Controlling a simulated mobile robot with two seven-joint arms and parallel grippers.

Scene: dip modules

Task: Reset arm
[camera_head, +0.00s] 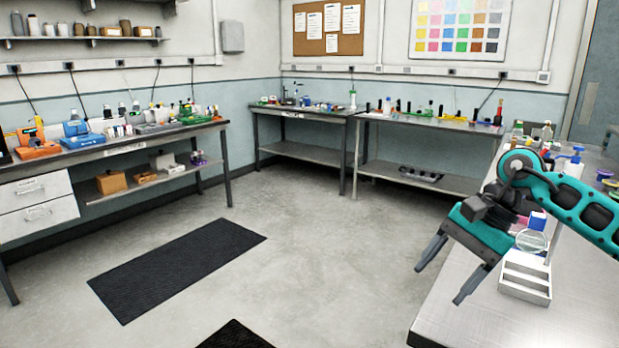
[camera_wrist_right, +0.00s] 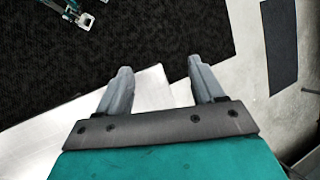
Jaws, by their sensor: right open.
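My right gripper (camera_head: 444,272) reaches in from the right in the head view, over the left edge of the steel table (camera_head: 585,315). Its two grey fingers are spread apart with nothing between them. In the right wrist view the same gripper (camera_wrist_right: 156,85) shows open and empty, with the table's bare edge (camera_wrist_right: 150,100) and the dark floor mat beyond. My left gripper is not in the head view.
A white rack (camera_head: 525,285) stands on the steel table beside my right gripper, with a clear round vessel (camera_head: 530,240) and a blue-capped item (camera_head: 537,220) near it. Bottles crowd the table's far end. A black mat (camera_head: 178,270) lies on open floor. Benches line the walls.

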